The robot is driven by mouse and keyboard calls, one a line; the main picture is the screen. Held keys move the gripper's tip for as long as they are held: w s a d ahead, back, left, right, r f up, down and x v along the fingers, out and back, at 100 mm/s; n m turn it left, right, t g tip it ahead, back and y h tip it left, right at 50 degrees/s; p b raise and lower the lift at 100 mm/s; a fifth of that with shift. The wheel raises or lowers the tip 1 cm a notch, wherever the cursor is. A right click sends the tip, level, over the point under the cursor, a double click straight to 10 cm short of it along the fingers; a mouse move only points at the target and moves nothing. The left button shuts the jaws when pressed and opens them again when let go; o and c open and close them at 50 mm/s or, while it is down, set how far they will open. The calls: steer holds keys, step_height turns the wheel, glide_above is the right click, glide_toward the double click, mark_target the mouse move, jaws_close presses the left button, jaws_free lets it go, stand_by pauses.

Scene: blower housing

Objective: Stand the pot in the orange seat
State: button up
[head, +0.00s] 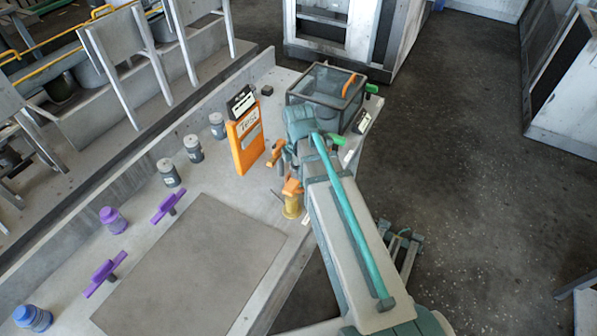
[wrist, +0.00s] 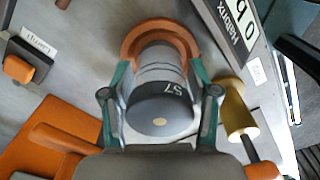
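The pot (wrist: 160,92) is a grey ribbed cylinder with a dark end marked 57, which faces the camera in the wrist view. My gripper (wrist: 161,70) has its teal fingers against both sides of the pot and looks shut on it. The orange seat (wrist: 133,40) is a ring around the pot's far end. I cannot tell whether the pot rests in the ring or is held just above it. In the head view my arm hides the held pot and most of the seat.
A yellow cylinder (wrist: 232,112) stands close right of the pot; it also shows in the head view (head: 291,206). An orange panel (head: 247,142), a glass-topped box (head: 325,92) and several grey jars (head: 194,149) stand on the bench. The grey mat (head: 190,265) is clear.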

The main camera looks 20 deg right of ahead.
steer(key=shift+o, duration=0.7)
steer(key=shift+r, duration=0.1)
step_height(320, 180, up, 12)
steer(key=shift+r+b, duration=0.1)
steer(key=shift+b, duration=0.55)
